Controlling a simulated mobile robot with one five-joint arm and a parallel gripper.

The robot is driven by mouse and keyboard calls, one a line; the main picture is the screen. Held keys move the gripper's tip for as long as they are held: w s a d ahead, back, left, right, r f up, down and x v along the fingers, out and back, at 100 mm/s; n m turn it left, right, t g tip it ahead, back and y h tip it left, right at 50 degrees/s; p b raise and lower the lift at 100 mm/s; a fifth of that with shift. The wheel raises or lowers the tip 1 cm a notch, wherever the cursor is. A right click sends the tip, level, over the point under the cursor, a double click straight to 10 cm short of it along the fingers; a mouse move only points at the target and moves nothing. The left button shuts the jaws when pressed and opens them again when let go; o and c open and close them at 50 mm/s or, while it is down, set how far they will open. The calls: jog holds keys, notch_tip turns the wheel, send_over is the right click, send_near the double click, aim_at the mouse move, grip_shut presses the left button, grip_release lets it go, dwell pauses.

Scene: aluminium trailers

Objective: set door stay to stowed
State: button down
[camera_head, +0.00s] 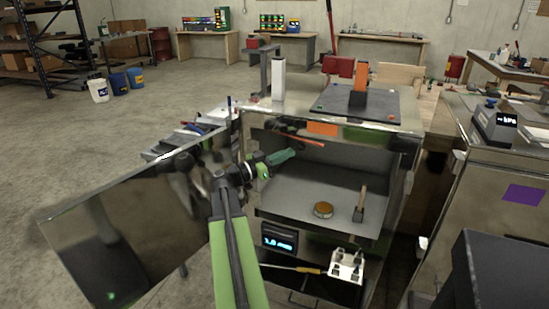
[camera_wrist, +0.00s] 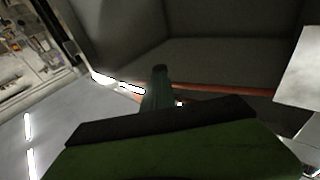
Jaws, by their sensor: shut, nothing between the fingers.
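The cabinet (camera_head: 405,180) stands open in the head view, with a shiny metal door (camera_head: 130,230) swung out to the left. A thin red-orange rod (camera_head: 302,139), which looks like the door stay, lies near the upper part of the opening. It also shows in the wrist view (camera_wrist: 225,90), running across behind my fingertips. My gripper (camera_head: 290,153) is at the opening, just below the rod in the picture. Its green fingers are shut and empty, and show in the wrist view too (camera_wrist: 160,72). I cannot tell whether they touch the rod; its ends are unclear.
Inside the cabinet are a round brownish tin (camera_head: 323,209) and an upright dark tool (camera_head: 360,205). A lit display (camera_head: 279,241) and a white switch box (camera_head: 346,266) are below. A dark plate (camera_head: 358,103) lies on top. Another cabinet (camera_head: 490,180) stands right. Floor at left is free.

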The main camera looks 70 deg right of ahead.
jog(key=shift+x, duration=1.05)
jog(key=d, duration=0.2)
jog(key=s+d, duration=0.1)
jog(key=d, duration=0.1)
jog(key=shift+s, duration=0.1)
jog(key=shift+a, duration=0.1)
jog(key=s+a+b+v, duration=0.1)
jog(key=v, duration=0.8)
jog(key=shift+s+a+f, duration=0.15)
jog(key=shift+a+f, duration=0.05)
jog(key=shift+a, duration=0.25)
